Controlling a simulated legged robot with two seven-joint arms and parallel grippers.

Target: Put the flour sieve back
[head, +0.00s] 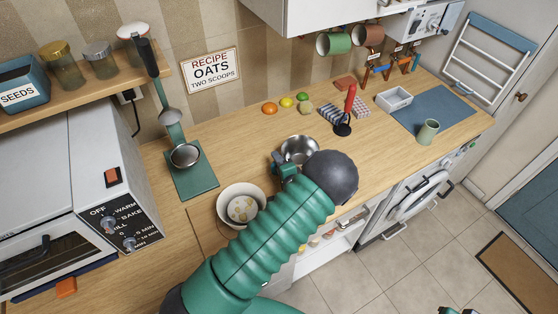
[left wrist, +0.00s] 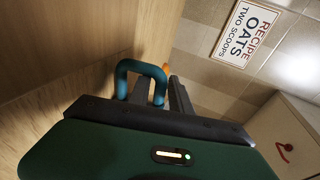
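A round metal vessel with an open top, which looks like the flour sieve (head: 299,149), sits on the wooden counter in the head view. My left gripper (head: 285,168) is at its near left side, partly hidden by my arm. In the left wrist view a teal loop handle (left wrist: 143,67) stands up at the dark fingers (left wrist: 165,98), with one finger close along its right leg. I cannot tell whether they are closed on it. What seems to be my right gripper (head: 460,310) shows only as small dark tips at the bottom edge.
A green stand (head: 195,181) with a metal cup and ladle is at the left. A white bowl (head: 227,204) with pale contents stands near my left arm. Fruit (head: 269,108) and a red-handled tool (head: 350,101) lie behind. A blue mat (head: 447,104) holds a green mug (head: 427,133).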

